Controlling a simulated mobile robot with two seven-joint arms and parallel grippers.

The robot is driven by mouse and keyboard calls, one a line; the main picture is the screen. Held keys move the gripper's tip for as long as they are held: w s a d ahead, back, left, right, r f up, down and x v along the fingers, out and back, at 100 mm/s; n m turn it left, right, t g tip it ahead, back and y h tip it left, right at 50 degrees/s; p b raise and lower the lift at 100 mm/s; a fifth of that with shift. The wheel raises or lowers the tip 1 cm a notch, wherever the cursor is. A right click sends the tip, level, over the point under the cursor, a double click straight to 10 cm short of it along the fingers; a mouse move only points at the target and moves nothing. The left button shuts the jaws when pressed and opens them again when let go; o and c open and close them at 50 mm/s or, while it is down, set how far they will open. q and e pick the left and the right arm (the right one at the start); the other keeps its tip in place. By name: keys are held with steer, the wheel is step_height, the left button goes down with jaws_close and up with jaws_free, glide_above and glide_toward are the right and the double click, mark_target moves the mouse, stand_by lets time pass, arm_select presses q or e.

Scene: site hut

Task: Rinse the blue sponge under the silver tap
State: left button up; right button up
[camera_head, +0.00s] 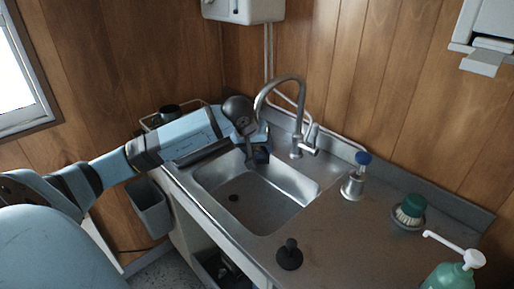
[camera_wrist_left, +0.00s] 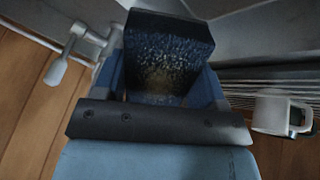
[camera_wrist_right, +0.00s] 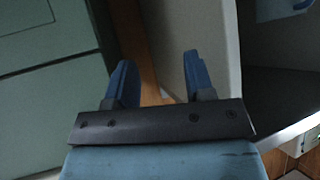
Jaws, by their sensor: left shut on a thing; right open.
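The silver tap (camera_head: 297,124) stands at the back of the sink, its spout arching to the left. My left gripper (camera_head: 259,150) is over the sink basin, below the spout's end. It is shut on the blue sponge (camera_wrist_left: 168,55), which looks like a dark, speckled block between the fingers. In the head view the sponge (camera_head: 262,157) is small, dark and partly hidden by the gripper. I cannot make out any running water. My right gripper (camera_wrist_right: 158,80) is open and empty, and is outside the head view.
The steel sink basin (camera_head: 285,185) is empty around the drain. A pale mug (camera_wrist_left: 272,112) is beside a rack.

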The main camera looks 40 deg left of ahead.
arm_select(q)
steer(key=shift+d, duration=0.3)
steer(key=shift+a, duration=0.2)
steer(key=shift+a+b, duration=0.45)
steer(key=shift+d, duration=0.2)
steer(key=shift+d, duration=0.45)
steer(key=shift+s, duration=0.1)
